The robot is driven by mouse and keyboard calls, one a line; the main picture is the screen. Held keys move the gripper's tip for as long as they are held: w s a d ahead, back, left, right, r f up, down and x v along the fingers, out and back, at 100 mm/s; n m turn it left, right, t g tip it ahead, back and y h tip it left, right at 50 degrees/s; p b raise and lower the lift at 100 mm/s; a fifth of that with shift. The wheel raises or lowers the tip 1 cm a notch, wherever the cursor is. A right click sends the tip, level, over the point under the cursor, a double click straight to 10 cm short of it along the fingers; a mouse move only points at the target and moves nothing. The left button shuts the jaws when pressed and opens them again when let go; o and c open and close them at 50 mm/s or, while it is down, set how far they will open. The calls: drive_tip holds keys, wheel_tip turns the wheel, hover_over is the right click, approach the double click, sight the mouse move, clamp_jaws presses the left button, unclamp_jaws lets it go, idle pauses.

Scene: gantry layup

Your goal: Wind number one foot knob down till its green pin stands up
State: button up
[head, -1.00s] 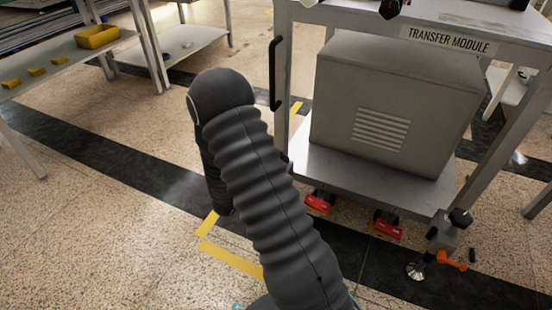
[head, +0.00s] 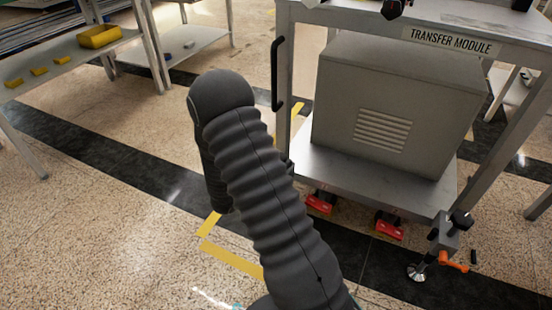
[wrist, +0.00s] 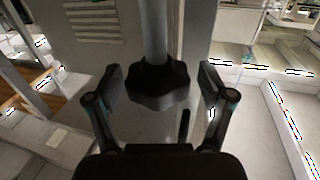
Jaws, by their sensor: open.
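In the wrist view a black lobed knob (wrist: 158,86) sits on the end of a grey shaft. My gripper (wrist: 160,92) is open, with one finger on each side of the knob and a gap on both sides. No number or green pin shows on it, so I cannot tell which foot it belongs to. In the head view my arm hides the gripper and this knob. Another foot assembly (head: 443,231) stands at the right corner of the transfer module (head: 451,40), with a black knob (head: 461,219), an orange lever (head: 453,261) and a round foot pad (head: 417,272).
Two red-pedalled casters (head: 320,204) (head: 390,227) sit under the module's lower shelf (head: 376,185). A grey vented cabinet (head: 395,95) stands on that shelf. A vertical black handle (head: 277,75) is on the left post. Floor left of my arm is clear.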

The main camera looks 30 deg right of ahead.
drive_tip(key=shift+a, duration=0.1)
drive_tip(key=v, duration=1.2)
